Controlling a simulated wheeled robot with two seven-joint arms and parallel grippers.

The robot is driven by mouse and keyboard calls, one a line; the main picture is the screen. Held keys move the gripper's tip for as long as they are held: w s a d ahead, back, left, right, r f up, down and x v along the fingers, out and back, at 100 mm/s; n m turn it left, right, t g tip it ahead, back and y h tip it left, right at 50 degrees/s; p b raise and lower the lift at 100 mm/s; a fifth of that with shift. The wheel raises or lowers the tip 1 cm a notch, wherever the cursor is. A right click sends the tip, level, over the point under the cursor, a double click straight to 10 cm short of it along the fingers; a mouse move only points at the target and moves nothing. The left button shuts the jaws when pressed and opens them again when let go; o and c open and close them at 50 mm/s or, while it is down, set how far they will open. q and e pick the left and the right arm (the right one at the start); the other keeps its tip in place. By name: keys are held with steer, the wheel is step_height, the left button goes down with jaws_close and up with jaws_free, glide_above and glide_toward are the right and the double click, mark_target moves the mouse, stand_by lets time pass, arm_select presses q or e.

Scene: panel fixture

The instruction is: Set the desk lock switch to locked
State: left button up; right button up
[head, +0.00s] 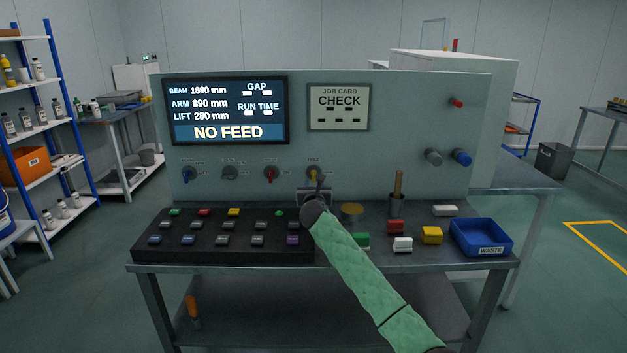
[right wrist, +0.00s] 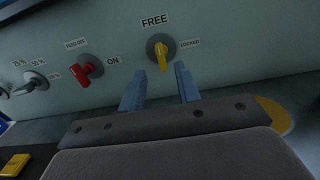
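The desk lock switch is a yellow lever knob (right wrist: 160,54) on a round grey base on the panel. FREE is printed above it and LOCKED to its right. Its lever stands about upright, in line with FREE. In the head view the switch (head: 314,174) shows just above my right gripper (head: 316,188). In the right wrist view my right gripper (right wrist: 160,70) is open, its two blue-grey fingers apart and empty. The fingertips lie just below the knob, one to each side; the depth gap is hard to judge. My left gripper is not in view.
A red knob (right wrist: 86,69) and a grey knob (right wrist: 32,83) sit left of the switch. A black button box (head: 148,252) lies on the desk below. A wooden-handled tool in a holder (head: 397,204), loose blocks and a blue waste bin (head: 470,246) stand to the right.

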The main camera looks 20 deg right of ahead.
mark_target(314, 176)
steer(key=shift+f+x, duration=0.1)
steer(key=shift+x, duration=1.5)
steer(key=shift+f+x, duration=0.15)
steer(key=shift+x, duration=1.45)
steer(key=shift+c, duration=0.4)
jaws_close()
